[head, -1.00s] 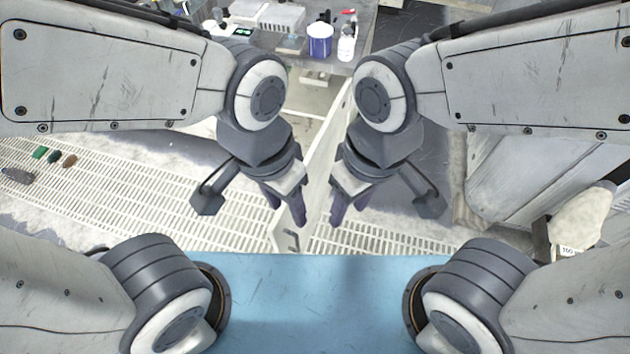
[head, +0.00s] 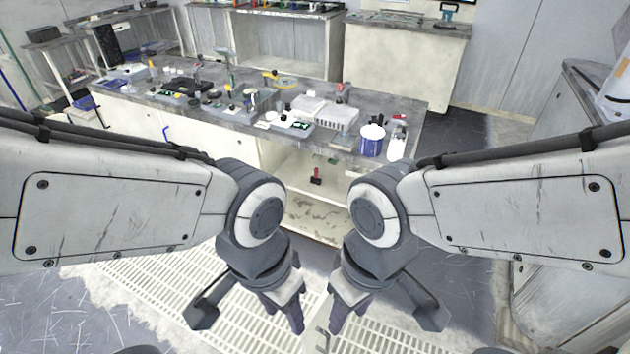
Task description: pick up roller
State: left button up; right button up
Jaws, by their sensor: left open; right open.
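I cannot make out for certain which object is the roller. A long grey workbench (head: 408,103) stands ahead with many small tools on it, too small to tell apart. A small red-handled item (head: 316,176) stands in the open space under the bench; I cannot tell whether it is a roller. My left gripper (head: 292,314) and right gripper (head: 343,314) hang low in front of the bench, side by side and apart from its objects. Both are open, and I see nothing in them.
A blue tub (head: 372,142) and a white spray bottle (head: 397,140) stand at the bench's right end. White grating (head: 165,300) covers floor before me. A counter (head: 400,65) stands behind the bench. Dark floor (head: 450,150) to the bench's right is clear.

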aim_at(315, 180)
jog(key=u, duration=0.95)
jog(key=k, duration=1.25)
jog(key=u, duration=1)
jog(key=i, duration=0.85)
jog(key=z, duration=0.35)
jog(key=i, duration=2.05)
jog(key=z, duration=0.65)
jog(key=i, duration=1.25)
jog(key=z, duration=1.6)
jog(key=i, duration=0.95)
jog(key=z, duration=1.25)
jog(key=i, duration=0.25)
jog(key=z, duration=0.05)
